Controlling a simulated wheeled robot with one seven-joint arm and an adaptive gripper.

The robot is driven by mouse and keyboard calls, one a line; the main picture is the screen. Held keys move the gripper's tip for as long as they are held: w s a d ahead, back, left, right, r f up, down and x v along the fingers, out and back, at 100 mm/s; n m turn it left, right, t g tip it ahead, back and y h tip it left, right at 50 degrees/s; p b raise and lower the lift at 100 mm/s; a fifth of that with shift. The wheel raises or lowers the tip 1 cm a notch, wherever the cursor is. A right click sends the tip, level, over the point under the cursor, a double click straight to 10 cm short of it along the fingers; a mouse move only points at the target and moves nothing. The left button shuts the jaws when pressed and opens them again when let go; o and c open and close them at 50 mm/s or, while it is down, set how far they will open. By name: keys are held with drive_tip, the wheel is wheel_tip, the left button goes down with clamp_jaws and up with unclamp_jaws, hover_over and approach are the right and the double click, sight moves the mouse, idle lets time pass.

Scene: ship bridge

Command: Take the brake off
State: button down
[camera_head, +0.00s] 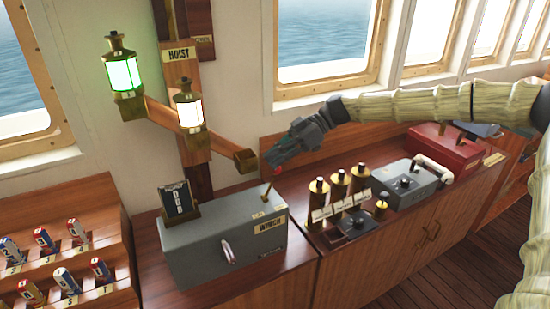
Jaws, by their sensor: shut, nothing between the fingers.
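The grey winch box (205,236) stands on the wooden counter and carries a "WINCH" label. A thin brass lever (267,193) rises from its top right and leans to the right, with a small red knob (277,171) at its upper end. A small label (258,215) lies at its foot, too small to read surely. I cannot tell for certain that this lever is the brake. My gripper (276,163) is shut and empty, right at the red knob; I cannot tell whether they touch. A pale handle (228,251) is on the box's front.
A small display (179,201) stands on the box's back left. A "HOIST" post (183,85) bears a green lamp (122,73) and a white lamp (190,113). Brass cylinders (339,184), a grey control box (404,184) and a red box (440,144) stand to the right.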

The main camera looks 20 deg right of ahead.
drive_tip(key=shift+a, duration=0.1)
drive_tip(key=w+d+r+b, duration=0.1)
drive_tip(key=d+r+b, duration=0.2)
drive_tip(key=d+r, duration=0.2)
wheel_tip(320, 180, up, 3)
drive_tip(key=shift+d+f, duration=0.15)
drive_tip(key=shift+d, duration=0.2)
drive_tip(key=shift+a, duration=0.1)
idle(0.4)
